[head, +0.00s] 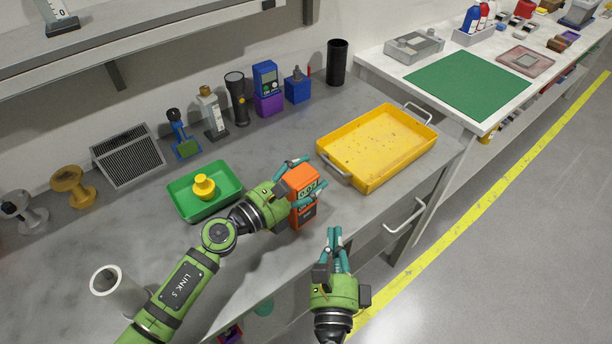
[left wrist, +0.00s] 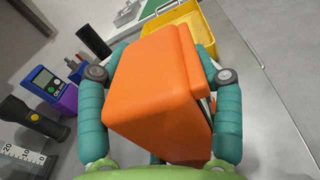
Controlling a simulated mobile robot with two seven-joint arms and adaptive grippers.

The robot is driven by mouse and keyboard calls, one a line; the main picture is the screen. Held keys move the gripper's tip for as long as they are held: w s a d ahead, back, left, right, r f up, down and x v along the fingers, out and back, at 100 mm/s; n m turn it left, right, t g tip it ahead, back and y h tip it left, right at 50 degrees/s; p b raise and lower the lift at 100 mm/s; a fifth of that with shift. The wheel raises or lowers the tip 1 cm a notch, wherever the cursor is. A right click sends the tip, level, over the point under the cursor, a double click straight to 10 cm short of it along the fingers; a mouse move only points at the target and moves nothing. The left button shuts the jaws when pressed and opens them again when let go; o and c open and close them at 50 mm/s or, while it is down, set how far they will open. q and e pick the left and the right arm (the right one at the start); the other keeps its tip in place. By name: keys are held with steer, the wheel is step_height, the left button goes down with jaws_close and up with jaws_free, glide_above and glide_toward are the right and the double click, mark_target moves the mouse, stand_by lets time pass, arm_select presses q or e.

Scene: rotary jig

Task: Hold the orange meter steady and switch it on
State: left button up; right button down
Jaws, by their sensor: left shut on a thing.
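The orange meter (head: 303,177) stands on the grey workbench near its front edge. Its face, with a display and dark lower part, is turned toward the front right. My left gripper (head: 314,172) is shut on the meter, one teal finger on each side of its upper body. In the left wrist view the meter (left wrist: 152,85) fills the space between the fingers, and its face is hidden there. My right gripper (head: 334,238) is in front of the bench edge, below and right of the meter. Its fingers are together, with nothing between them, apart from the meter.
A yellow tray (head: 349,181) lies right of the meter and a green tray (head: 178,203) with a yellow piece (head: 204,186) lies left. A flashlight (head: 237,97), a blue meter (head: 266,76) and other items line the back. A white cylinder (head: 109,281) stands front left.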

arm_select(q)
steer(key=o, duration=1.4)
